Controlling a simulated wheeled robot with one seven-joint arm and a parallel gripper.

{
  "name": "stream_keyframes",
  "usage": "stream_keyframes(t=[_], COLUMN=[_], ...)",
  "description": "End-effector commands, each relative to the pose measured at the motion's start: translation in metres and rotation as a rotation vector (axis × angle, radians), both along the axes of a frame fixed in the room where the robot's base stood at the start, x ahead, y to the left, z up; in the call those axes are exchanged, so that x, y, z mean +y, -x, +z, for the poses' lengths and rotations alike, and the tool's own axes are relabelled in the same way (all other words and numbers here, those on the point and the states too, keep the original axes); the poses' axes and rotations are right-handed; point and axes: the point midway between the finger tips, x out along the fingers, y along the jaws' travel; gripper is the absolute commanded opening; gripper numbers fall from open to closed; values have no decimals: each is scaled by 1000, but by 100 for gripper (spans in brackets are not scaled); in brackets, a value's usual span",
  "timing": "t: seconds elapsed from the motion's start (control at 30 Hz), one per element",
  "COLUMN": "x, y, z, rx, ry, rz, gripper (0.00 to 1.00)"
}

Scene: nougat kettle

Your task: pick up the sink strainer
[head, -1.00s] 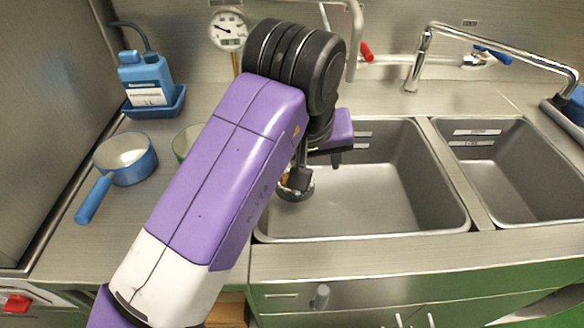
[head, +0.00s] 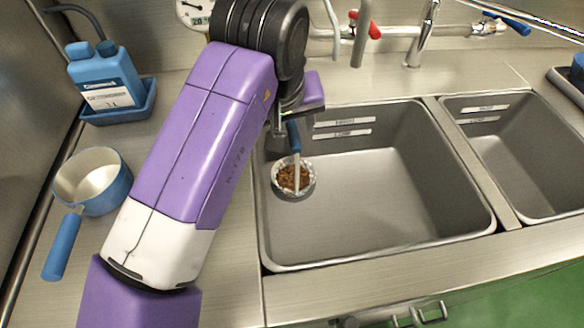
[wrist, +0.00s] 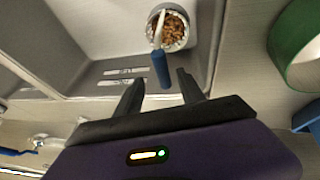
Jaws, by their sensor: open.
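The sink strainer is a round light-rimmed basket (head: 293,177) holding brown bits, at the left end of the large sink basin. A pale stem with a blue grip rises from it. In the wrist view, the basket (wrist: 172,30) is at the top centre, and the blue grip (wrist: 161,70) points toward my gripper (wrist: 161,78). My gripper is open and empty, and the grip's end appears between its two fingertips; I cannot tell whether they touch it. In the head view, my arm partly hides the gripper, which is above the strainer.
The large basin's rim (head: 380,258) and walls surround the strainer. A second basin (head: 530,165) is to the right. A blue-handled pot (head: 95,182) and a blue bottle (head: 107,78) stand on the left counter. A green ring-like thing (wrist: 292,48) shows in the wrist view. Taps are behind.

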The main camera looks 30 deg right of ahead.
Motion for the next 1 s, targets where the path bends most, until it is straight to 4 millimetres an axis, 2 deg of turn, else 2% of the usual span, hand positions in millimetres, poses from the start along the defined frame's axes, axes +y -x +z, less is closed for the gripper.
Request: stream_keyframes(t=[0.33, 0.67, 0.9, 1.0], x=[-8, -10, -10, -10], y=[-13, -15, -15, -15], z=[-43, -48, -48, -48], rx=[3, 1, 1, 1], ry=[-1, 0, 0, 0], rz=[-1, 0, 0, 0], gripper=[46, 46, 0, 0])
